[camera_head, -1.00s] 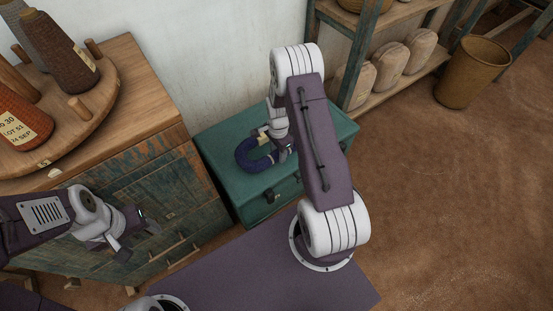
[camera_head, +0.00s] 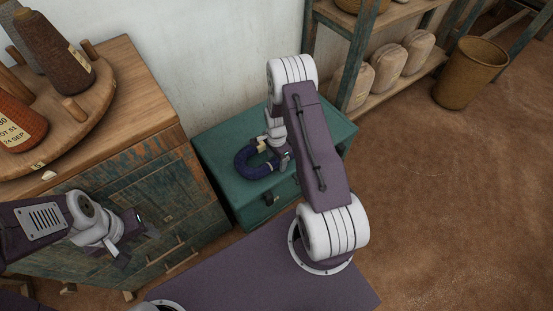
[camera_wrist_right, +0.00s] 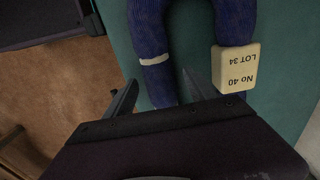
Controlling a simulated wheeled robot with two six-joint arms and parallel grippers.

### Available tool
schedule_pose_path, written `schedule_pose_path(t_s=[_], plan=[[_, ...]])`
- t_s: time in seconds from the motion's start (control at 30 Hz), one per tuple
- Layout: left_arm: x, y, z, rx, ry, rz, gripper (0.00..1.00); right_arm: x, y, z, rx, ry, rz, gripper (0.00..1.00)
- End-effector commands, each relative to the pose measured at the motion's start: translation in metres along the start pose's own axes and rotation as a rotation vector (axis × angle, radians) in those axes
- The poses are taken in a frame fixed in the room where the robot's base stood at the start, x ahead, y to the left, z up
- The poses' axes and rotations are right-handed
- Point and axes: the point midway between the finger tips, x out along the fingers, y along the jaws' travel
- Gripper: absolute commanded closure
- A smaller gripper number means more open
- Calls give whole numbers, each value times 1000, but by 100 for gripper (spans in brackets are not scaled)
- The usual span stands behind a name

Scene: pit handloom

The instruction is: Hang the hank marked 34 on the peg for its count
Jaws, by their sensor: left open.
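The dark blue hank (camera_head: 244,164) lies in a U shape on the green chest. Its cream tag (camera_wrist_right: 238,68) reads No 40, LOT 34, upside down in the right wrist view; a pale band (camera_wrist_right: 155,60) circles the other strand. My right gripper (camera_wrist_right: 160,95) is open at the hank, its fingers apart near the end of the banded strand; it also shows in the head view (camera_head: 285,158), partly hidden by my arm. My left gripper (camera_head: 137,236) is open and empty in front of the wooden cabinet. A round wooden stand (camera_head: 82,122) with short pegs (camera_head: 75,109) holds cones.
The green chest (camera_head: 222,142) stands against the wall beside the wooden cabinet (camera_head: 150,108), which bears the peg stand. A shelf (camera_head: 364,99) with several wrapped bundles and a basket (camera_head: 470,74) stand at the right. The floor at the right is open.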

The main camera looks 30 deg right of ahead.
Motion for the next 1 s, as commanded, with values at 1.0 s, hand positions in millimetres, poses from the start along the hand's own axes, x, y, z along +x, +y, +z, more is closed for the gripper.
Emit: schedule_pose_path(t_s=[1.0], plan=[[-31, 1, -3, 0, 0, 0, 40, -175, 31, 59, -582, 18, -45, 35]])
